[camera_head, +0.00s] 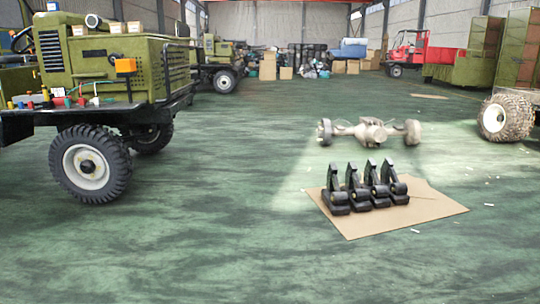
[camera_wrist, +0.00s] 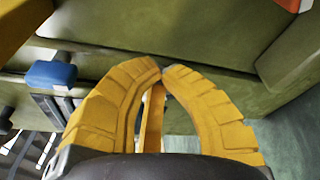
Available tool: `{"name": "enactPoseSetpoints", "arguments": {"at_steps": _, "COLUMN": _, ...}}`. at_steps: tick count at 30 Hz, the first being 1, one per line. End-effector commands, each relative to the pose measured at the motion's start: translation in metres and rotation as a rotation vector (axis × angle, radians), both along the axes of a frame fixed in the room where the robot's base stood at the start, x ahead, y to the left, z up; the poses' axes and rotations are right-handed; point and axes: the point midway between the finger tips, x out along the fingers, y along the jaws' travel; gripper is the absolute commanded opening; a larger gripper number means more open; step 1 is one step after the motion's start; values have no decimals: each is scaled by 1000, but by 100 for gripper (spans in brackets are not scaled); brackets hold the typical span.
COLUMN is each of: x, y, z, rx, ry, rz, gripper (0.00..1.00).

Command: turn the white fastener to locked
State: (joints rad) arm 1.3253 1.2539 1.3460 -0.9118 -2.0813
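The wrist view shows my gripper (camera_wrist: 162,72) with its two yellow fingers curved together and their tips meeting. Nothing is seen held between the tips. A narrow yellow bar shows in the gap behind the fingers; I cannot tell what it belongs to. A blue fastener (camera_wrist: 50,74) is left of the fingers, apart from them. In the head view, small coloured fasteners (camera_head: 58,101) line the edge of the green truck's chassis at the left, with pale pieces among them. I cannot tell which is the white fastener or its setting. My gripper is not seen in the head view.
Black brackets (camera_head: 355,190) stand on cardboard (camera_head: 425,204), and an axle (camera_head: 371,131) lies behind. The green floor in front is clear. In the wrist view, olive panels lie close beyond the fingers.

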Motion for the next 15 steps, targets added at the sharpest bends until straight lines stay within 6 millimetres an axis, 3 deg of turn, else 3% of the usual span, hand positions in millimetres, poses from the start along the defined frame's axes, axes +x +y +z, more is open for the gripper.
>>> {"name": "enactPoseSetpoints", "arguments": {"at_steps": 1, "x": 0, "y": 3, "z": -12, "rx": 23, "ry": 8, "rz": 2, "gripper": 0}}
{"name": "enactPoseSetpoints", "arguments": {"at_steps": 15, "x": -3, "y": 1, "z": -5, "rx": 8, "ry": 3, "rz": -3, "gripper": 0}}
